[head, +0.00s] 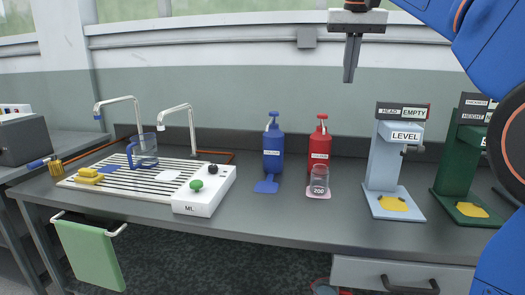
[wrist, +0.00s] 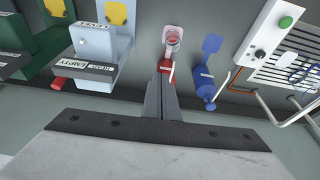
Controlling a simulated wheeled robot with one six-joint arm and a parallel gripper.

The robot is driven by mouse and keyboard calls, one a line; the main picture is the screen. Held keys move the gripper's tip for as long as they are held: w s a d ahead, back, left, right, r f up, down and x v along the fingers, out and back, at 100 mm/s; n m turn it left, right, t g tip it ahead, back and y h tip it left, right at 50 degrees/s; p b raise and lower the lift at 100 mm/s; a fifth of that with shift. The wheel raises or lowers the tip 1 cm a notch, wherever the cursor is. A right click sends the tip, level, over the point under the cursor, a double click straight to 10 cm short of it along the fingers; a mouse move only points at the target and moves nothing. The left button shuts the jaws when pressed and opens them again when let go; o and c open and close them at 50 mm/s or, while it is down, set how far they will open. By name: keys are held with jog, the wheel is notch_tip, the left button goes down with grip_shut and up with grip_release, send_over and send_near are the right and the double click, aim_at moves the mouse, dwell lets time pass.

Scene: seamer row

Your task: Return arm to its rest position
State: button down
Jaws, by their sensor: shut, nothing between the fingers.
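My gripper (head: 351,60) hangs high above the back of the counter, in front of the wall, with its fingers pointing down. Its two fingers are together and hold nothing; they also show in the wrist view (wrist: 164,90). My blue arm fills the right side of the head view. Below the gripper and to its left, a red pump bottle (head: 319,145) stands apart from it on the counter (head: 265,218). A clear beaker marked 200 (head: 319,181) stands on a pink pad in front of that bottle.
A blue pump bottle (head: 273,145) stands left of the red one. A light-blue machine labelled LEVEL (head: 388,160) and a dark green machine (head: 462,150) stand at the right. A white box with knobs (head: 204,191), a draining board (head: 120,178) and taps are at the left.

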jog(key=s+d+f, duration=0.2)
jog(key=s+f, duration=0.8)
jog(key=f, duration=0.4)
jog(key=s+d+f+n+t, duration=0.1)
jog(key=s+d+f, duration=0.1)
jog(key=s+f, duration=0.9)
jog(key=s+d+f+n, duration=0.1)
jog(key=s+d+f, duration=0.1)
jog(key=s+f, duration=0.8)
notch_tip(320, 180, down, 9)
jog(key=shift+s+d+f+y, duration=0.1)
jog(key=shift+s+d+y, duration=0.2)
jog(key=shift+s+d, duration=0.1)
